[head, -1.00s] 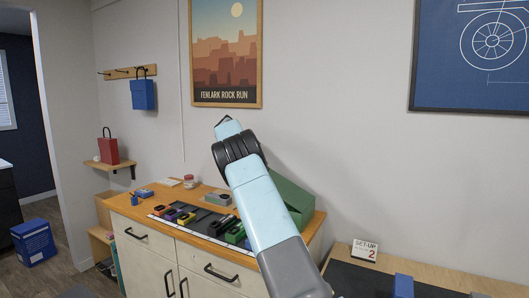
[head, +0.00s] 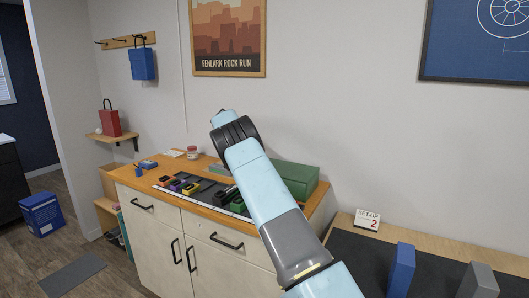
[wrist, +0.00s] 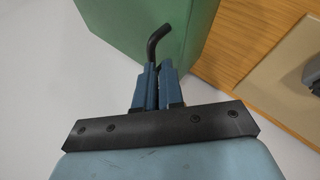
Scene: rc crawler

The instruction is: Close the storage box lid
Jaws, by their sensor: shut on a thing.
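The green storage box (head: 296,181) stands at the right end of the wooden cabinet top, partly behind my arm. Its lid looks about level in the head view; whether it is fully seated I cannot tell. In the wrist view, a green face of the box or lid (wrist: 130,18) fills the top. A black bent handle (wrist: 156,38) stands out against it. My gripper (wrist: 158,70) has its blue fingers shut on the end of this handle. In the head view my gripper is hidden behind my arm.
A dark tray (head: 206,193) with several small coloured items lies left of the box. The cabinet (head: 190,240) has black handles. To the right, a lower bench carries a "SET-UP 2" card (head: 367,220), a blue block (head: 402,268) and a grey block (head: 478,280).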

